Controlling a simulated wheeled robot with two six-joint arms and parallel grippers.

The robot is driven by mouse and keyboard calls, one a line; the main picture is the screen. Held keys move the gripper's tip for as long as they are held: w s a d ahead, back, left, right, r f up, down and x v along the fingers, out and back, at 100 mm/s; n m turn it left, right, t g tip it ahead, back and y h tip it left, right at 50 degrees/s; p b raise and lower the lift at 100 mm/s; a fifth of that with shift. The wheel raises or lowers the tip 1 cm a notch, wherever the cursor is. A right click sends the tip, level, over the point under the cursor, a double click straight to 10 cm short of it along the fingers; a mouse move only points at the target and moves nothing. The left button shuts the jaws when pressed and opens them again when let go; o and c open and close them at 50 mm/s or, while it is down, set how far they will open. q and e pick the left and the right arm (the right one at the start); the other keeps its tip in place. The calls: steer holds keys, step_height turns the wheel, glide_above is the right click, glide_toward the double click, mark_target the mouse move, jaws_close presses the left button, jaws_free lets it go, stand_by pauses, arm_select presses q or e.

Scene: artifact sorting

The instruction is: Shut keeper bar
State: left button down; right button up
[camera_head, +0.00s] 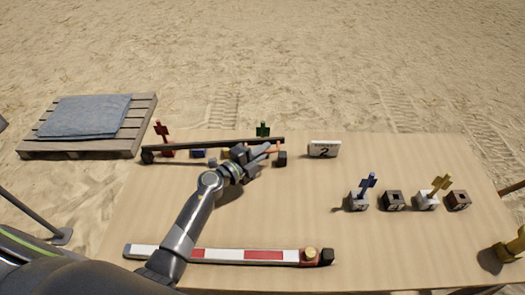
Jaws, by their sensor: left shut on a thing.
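The keeper bar (215,143) is a long dark bar near the table's back left edge. It runs from a dark block (148,156) at its left end to another dark block (281,159) near its right end. My left gripper (268,150) is at the bar's right part, shut on it; the fingers hide the exact contact. A red piece (162,133), a blue piece (199,154) and a green piece (263,129) show along the bar, partly hidden by it. My right gripper is not in view.
A number 2 sign (324,149) stands right of the bar. Small blocks, including a dark one (393,200), stand at right, two with upright blue and yellow pieces. A red-white strip (270,255) lies in front. A yellow object (509,250) is at the right edge.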

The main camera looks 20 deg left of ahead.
arm_select(q)
steer(key=shift+m+g+y, duration=0.3)
steer(key=shift+m+y, duration=0.1)
step_height(320, 180, down, 5)
steer(key=shift+d+r+b, duration=0.1)
steer(key=shift+r+b, duration=0.05)
steer(key=shift+b, duration=0.2)
steer(key=shift+s+f, duration=0.15)
steer(key=shift+f, duration=0.1)
steer(key=c, duration=1.5)
jaws_free()
steer(key=shift+f, duration=0.1)
